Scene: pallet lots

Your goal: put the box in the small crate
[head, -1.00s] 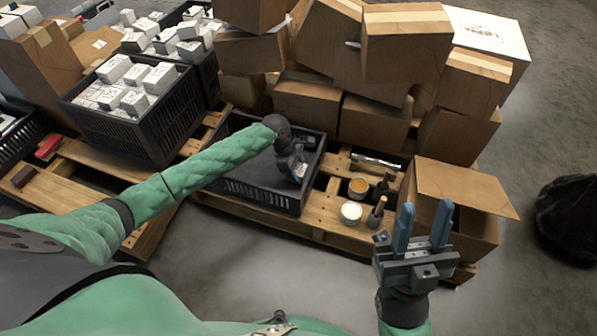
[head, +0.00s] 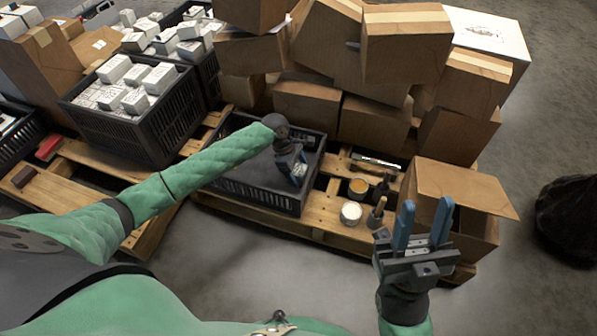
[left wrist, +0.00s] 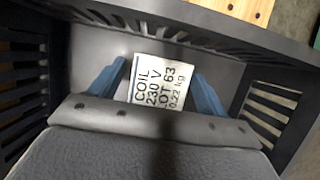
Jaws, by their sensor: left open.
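The small crate (head: 262,200) is dark, slatted and open-topped, and stands on the pallet in the middle of the head view. Its walls also surround the left wrist view (left wrist: 285,100). A white box (left wrist: 160,80) with a printed label, "COIL 230 V LOT 63 0.22 kg", is inside the crate. My left gripper (left wrist: 160,85) is open and low inside the crate, with one blue finger on each side of the box. Whether the fingers touch it cannot be told. The head view mostly hides the box behind my left gripper (head: 297,178). My right gripper (head: 424,225) is open and empty, in front of the pallet.
Cardboard boxes (head: 375,120) are stacked behind the crate. An open carton (head: 470,225) stands at right. A white-topped jar (head: 351,212) and several small items stand beside the crate. A crate of white boxes (head: 135,115) is at left. The floor (head: 230,270) in front is clear.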

